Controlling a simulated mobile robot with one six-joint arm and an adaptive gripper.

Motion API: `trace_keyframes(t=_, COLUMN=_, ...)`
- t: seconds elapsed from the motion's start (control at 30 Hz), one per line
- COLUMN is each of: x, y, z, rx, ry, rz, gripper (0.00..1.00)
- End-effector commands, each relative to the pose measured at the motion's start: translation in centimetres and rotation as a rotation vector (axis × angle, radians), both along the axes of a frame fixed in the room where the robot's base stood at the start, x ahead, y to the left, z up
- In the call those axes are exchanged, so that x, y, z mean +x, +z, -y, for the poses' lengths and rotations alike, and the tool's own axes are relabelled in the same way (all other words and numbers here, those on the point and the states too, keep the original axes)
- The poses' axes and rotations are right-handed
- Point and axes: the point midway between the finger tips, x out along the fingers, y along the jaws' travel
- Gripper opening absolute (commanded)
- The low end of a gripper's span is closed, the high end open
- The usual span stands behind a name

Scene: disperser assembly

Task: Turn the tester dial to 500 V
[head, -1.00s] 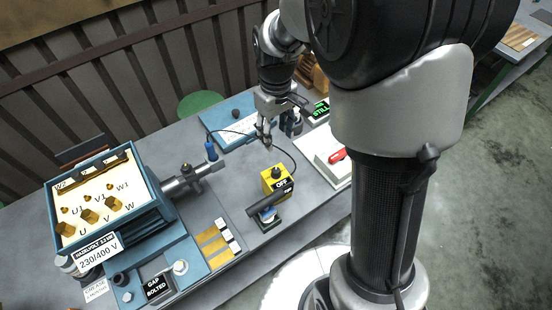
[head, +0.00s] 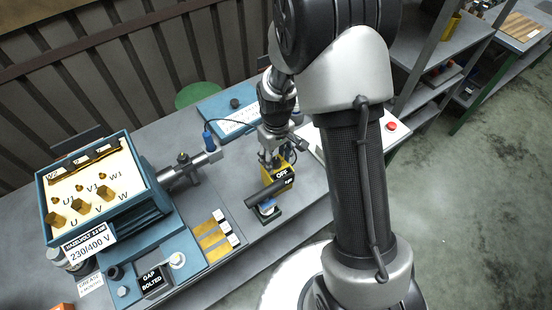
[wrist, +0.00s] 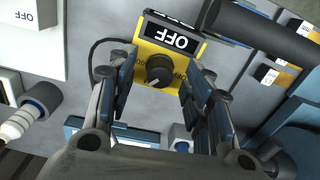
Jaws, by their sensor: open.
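The yellow tester (head: 284,184) stands on the bench in the head view, its black display reading OFF. In the wrist view its yellow face (wrist: 165,52) shows the OFF display upside down and a round dark dial (wrist: 159,71) with a light pointer mark. My gripper (head: 270,163) is over the tester's back part and hides the dial in the head view. In the wrist view my gripper (wrist: 155,92) is open, with one finger on each side of the dial. A gap shows between each finger and the dial; I cannot tell how far above it the fingertips are.
A blue motor with an open terminal box (head: 144,180) stands at left. A blue-capped probe (head: 207,140) stands upright near the shaft. A black cable (wrist: 95,48) runs beside the tester.

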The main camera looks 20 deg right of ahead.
Motion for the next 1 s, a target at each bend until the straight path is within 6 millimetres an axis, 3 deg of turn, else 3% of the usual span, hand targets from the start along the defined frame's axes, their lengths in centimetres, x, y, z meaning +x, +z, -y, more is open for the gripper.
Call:
trace_keyframes(t=0.33, x=0.03, y=-0.27, z=0.00, rx=0.000, ry=0.000, rz=0.001, gripper=0.45)
trace_keyframes(t=1.0, x=0.03, y=-0.25, z=0.00, rx=0.000, ry=0.000, rz=0.001, gripper=0.01)
